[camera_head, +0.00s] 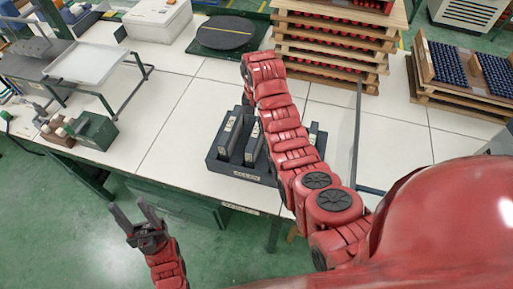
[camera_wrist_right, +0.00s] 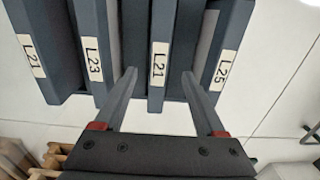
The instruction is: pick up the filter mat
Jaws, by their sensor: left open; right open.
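A dark rack (camera_head: 222,166) on the white table holds several upright dark slabs, one of them a slab (camera_head: 231,135) left of my right arm. They look like the filter mats; I cannot tell which one is meant. In the right wrist view the slabs carry labels L21, L23, L21 and L25. My right gripper (camera_wrist_right: 160,76) is open, its fingertips on either side of the lower end of the middle L21 slab (camera_wrist_right: 162,25). Contact cannot be told. In the head view my right arm hides this gripper and part of the rack. My left gripper (camera_head: 131,204) is open and empty, over the floor.
Stacked wooden trays with red parts (camera_head: 335,45) and a crate of dark blue parts (camera_head: 465,70) stand at the back right. A black round turntable (camera_head: 225,32) and a white box (camera_head: 157,18) are at the back.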

